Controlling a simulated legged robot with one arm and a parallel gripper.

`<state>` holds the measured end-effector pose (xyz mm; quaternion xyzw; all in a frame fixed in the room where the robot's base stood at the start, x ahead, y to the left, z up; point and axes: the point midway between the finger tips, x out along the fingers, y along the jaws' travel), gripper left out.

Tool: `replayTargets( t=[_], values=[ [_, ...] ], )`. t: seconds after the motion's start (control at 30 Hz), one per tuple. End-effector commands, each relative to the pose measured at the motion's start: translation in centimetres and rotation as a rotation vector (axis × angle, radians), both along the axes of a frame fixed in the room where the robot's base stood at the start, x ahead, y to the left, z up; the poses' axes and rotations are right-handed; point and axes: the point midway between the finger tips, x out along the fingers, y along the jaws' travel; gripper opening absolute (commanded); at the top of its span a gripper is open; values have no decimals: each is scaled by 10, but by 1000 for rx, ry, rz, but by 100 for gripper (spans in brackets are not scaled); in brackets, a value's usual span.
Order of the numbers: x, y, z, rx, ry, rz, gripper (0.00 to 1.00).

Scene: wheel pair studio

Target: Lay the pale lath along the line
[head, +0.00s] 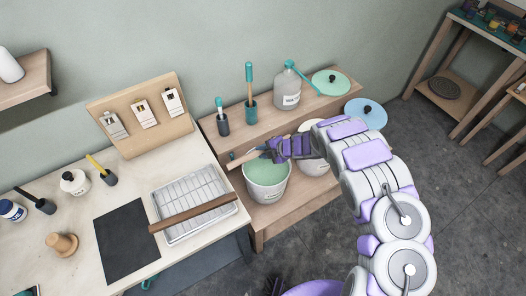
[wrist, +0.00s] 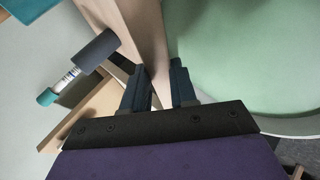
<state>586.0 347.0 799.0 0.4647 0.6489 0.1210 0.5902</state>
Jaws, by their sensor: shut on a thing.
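The pale lath (head: 243,158) is a light wooden strip held by my gripper (head: 268,152) over the rim of a bucket of green paint. In the wrist view the lath (wrist: 145,35) runs up and away between the two dark fingers of my gripper (wrist: 158,88), which are shut on it. Its near end is hidden by the gripper. A darker brown lath (head: 190,213) lies slantwise across a ribbed paint tray (head: 180,186). I cannot make out a line in either view.
The green paint bucket (head: 267,186) stands on the low wooden bench (head: 255,229); its green (wrist: 245,50) fills the right of the wrist view. A dark mat (head: 126,243), a wooden knob (head: 62,244) and small jars occupy the pale table (head: 75,215). A card stand (head: 150,135) stands behind.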

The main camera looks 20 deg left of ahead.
Motion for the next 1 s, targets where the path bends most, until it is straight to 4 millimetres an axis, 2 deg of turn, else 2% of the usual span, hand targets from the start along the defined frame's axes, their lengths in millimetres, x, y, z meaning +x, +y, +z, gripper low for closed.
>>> replayTargets(
  t=[0.43,0.47,0.5,0.77,1.0],
  values=[
    [0,0,-11,1,0,0,0],
    [0,0,-11,1,0,0,28],
    [0,0,-10,0,0,1,32],
    [0,0,-10,0,1,1,56],
    [0,0,-10,0,0,1,57]
  ],
)
